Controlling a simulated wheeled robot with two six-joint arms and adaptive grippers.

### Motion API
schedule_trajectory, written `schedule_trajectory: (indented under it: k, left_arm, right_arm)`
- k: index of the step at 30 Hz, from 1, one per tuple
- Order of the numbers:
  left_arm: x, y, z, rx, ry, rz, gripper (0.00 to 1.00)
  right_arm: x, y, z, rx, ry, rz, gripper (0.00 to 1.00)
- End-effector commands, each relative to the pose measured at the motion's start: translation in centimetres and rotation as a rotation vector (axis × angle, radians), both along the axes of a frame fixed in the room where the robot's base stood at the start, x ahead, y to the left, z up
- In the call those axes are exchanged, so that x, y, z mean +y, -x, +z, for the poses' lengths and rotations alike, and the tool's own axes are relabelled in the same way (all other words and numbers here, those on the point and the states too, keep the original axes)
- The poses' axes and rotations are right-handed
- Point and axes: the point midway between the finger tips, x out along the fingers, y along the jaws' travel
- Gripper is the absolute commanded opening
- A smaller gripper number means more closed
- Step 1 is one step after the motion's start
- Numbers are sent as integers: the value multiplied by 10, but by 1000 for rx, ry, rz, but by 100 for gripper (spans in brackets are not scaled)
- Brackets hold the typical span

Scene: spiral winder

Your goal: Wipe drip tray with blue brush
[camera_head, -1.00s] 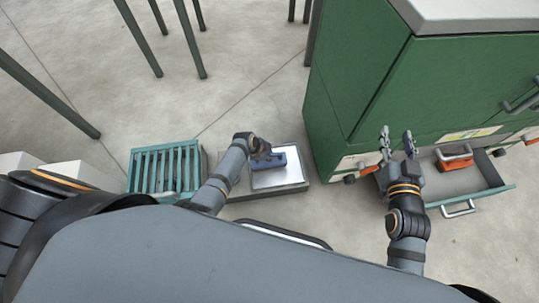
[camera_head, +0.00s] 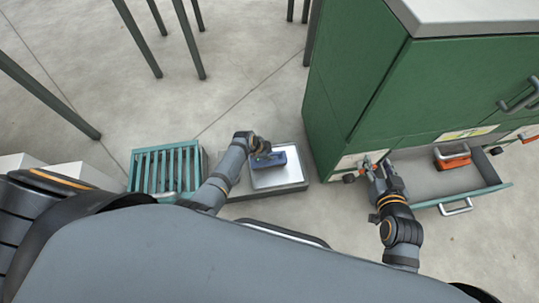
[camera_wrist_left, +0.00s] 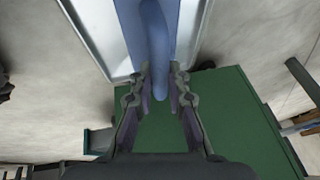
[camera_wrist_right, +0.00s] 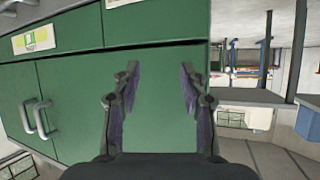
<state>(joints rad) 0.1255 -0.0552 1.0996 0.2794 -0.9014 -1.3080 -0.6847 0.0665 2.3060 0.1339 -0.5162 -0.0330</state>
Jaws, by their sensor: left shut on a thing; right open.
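The drip tray (camera_head: 282,178) is a bright silver tray in a dark frame on the floor, left of the green cabinet. My left gripper (camera_head: 264,150) is over it, shut on the blue brush (camera_head: 270,161). In the left wrist view the blue brush (camera_wrist_left: 157,30) runs between the fingers of that gripper (camera_wrist_left: 158,88), with the silver tray (camera_wrist_left: 98,28) behind it. I cannot tell whether the brush touches the tray. My right gripper (camera_head: 376,166) is at the cabinet's lower front. In the right wrist view this gripper (camera_wrist_right: 156,85) is open and empty.
The green cabinet (camera_head: 350,100) stands right of the tray. Its low drawer (camera_head: 483,192) is open and holds an orange brush-like object (camera_head: 453,160) with a grey handle. A teal slatted crate (camera_head: 165,167) stands left of the tray. The floor behind the tray is clear.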

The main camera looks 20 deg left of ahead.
Motion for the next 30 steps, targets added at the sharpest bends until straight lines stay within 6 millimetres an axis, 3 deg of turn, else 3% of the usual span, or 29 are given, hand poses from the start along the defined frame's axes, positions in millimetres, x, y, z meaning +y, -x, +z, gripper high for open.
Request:
schedule_trajectory:
  k: [20,30]
  left_arm:
    - [-1,-1,7,-1,0,3,0]
    - [-1,-2,10,-2,0,5,0]
  right_arm:
    - [4,36,-45,223,-8,14,43]
    - [6,64,-73,356,-12,21,43]
